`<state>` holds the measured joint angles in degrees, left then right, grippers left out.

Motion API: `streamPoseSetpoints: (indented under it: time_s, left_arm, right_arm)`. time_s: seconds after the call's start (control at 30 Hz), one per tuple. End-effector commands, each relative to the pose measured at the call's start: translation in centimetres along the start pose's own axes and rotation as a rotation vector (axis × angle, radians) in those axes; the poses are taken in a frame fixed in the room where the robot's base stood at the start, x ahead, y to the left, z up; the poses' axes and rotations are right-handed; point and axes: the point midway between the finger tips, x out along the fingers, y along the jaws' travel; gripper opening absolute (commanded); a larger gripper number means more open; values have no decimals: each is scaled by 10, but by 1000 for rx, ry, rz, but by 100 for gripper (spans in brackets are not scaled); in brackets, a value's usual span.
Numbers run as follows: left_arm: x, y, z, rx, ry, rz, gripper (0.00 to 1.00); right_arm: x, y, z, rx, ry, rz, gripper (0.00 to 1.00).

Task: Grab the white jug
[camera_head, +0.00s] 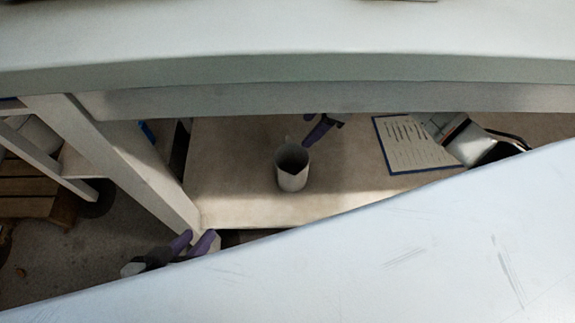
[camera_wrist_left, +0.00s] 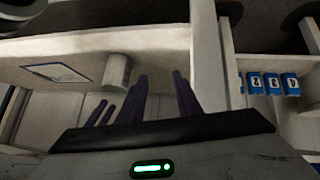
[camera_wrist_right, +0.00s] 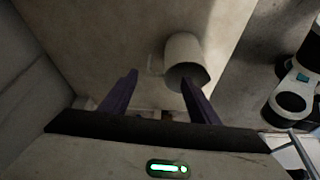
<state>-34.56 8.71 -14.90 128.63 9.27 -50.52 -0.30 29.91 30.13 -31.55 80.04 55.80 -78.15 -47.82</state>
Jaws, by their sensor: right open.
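The white jug (camera_head: 291,169) stands upright on a beige shelf (camera_head: 235,150) under the white tabletop; its handle is on the far side. My right gripper (camera_head: 318,132) is just behind and right of the jug, with one purple finger clearly seen. In the right wrist view my right gripper (camera_wrist_right: 158,78) is open; the jug (camera_wrist_right: 184,50) is ahead, its handle between the fingers and the right fingertip overlapping its rim. Contact cannot be told. My left gripper (camera_head: 196,238) is open and empty, left of the shelf's front edge. The jug also shows in the left wrist view (camera_wrist_left: 117,70).
A clipboard with paper (camera_head: 412,144) and a white container (camera_head: 468,142) lie right of the jug. A slanting white table leg (camera_head: 130,160) stands left of the shelf. The tabletop (camera_head: 300,70) overhangs it. Blue-labelled boxes (camera_wrist_left: 271,84) show in the left wrist view.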

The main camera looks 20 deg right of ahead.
Motion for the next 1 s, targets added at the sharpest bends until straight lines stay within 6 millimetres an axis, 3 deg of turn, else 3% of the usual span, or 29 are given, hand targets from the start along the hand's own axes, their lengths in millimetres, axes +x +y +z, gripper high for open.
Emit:
streamPoseSetpoints:
  time_s: [0.3, 0.47, 0.73, 1.0]
  left_arm:
    - [13, 6, 5, 33, -47, 38, 31]
    - [14, 9, 5, 38, -53, 50, 31]
    - [13, 23, -11, 8, 37, 105, 31]
    - [8, 28, -19, -2, 63, 124, 31]
  right_arm:
    - [42, 2, 0, -9, -2, -9, 56]
    - [52, 3, -1, -9, -3, -7, 56]
    - [91, 8, -10, -8, -2, -7, 56]
    - [100, 8, -11, -9, -3, -4, 56]
